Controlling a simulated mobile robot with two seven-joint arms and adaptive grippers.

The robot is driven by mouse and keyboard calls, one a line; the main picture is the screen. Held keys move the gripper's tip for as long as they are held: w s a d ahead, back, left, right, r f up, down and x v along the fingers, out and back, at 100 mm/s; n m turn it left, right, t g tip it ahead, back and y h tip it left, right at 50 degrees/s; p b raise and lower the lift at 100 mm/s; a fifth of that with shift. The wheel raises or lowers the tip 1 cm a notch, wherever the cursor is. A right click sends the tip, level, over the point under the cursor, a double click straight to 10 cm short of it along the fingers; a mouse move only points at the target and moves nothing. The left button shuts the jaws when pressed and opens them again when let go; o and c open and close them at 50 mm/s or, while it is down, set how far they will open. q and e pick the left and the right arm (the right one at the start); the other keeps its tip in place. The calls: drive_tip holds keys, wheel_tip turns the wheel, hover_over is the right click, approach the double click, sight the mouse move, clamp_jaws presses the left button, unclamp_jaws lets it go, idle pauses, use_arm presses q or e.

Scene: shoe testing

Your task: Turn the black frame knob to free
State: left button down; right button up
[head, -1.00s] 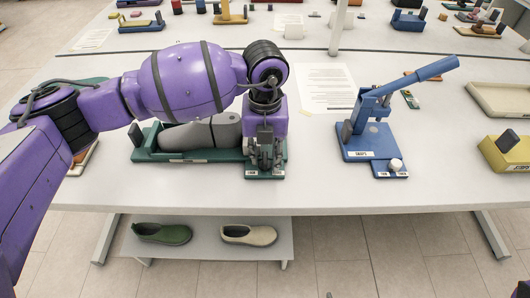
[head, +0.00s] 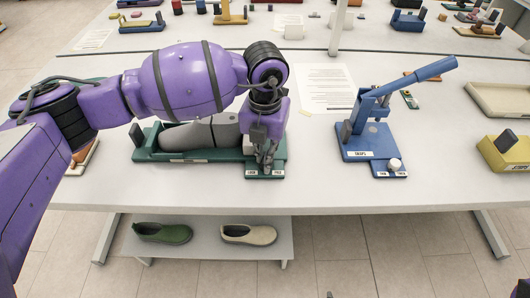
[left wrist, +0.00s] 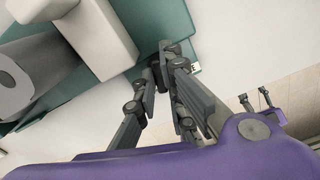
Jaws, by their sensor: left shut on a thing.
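The green frame (head: 148,152) stands on the table with a grey shoe-shaped form (head: 195,134) lying in it. At its right end is a small green plate with two white labels (head: 265,172), too small to read surely. My left gripper (head: 266,158) points down over this plate, shut on the black knob. Its fingers hide most of the knob in the head view. In the left wrist view, the fingertips (left wrist: 160,72) close around the dark knob beside the green base (left wrist: 150,30). My right gripper (left wrist: 256,99) shows small and empty in the left wrist view, fingers apart.
A blue lever device (head: 370,138) stands to the right, with a white knob (head: 395,164) on its front plate. A paper sheet (head: 327,85) lies behind. The table (head: 310,180) between the two devices is clear. Shoes (head: 248,235) sit on a low shelf below.

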use_arm(q)
drive_tip(key=m, duration=0.4)
drive_tip(key=shift+m, duration=0.3)
drive_tip(key=m, duration=0.3)
drive_tip(key=shift+m, duration=0.4)
drive_tip(key=m+b, duration=0.1)
drive_tip(key=m, duration=0.3)
drive_tip(key=shift+m, duration=1.2)
use_arm(e)
drive_tip(key=shift+s+f, duration=0.1)
drive_tip(key=shift+f, duration=0.45)
drive_tip(key=shift+s+f, duration=0.1)
drive_tip(key=shift+f, duration=0.05)
use_arm(q)
drive_tip(key=c, duration=1.8)
unclamp_jaws()
use_arm(e)
drive_tip(key=shift+s+d+f, duration=0.1)
drive_tip(key=shift+s, duration=0.15)
use_arm(q)
drive_tip(key=shift+r, duration=0.15)
use_arm(e)
drive_tip(key=shift+w, duration=0.1)
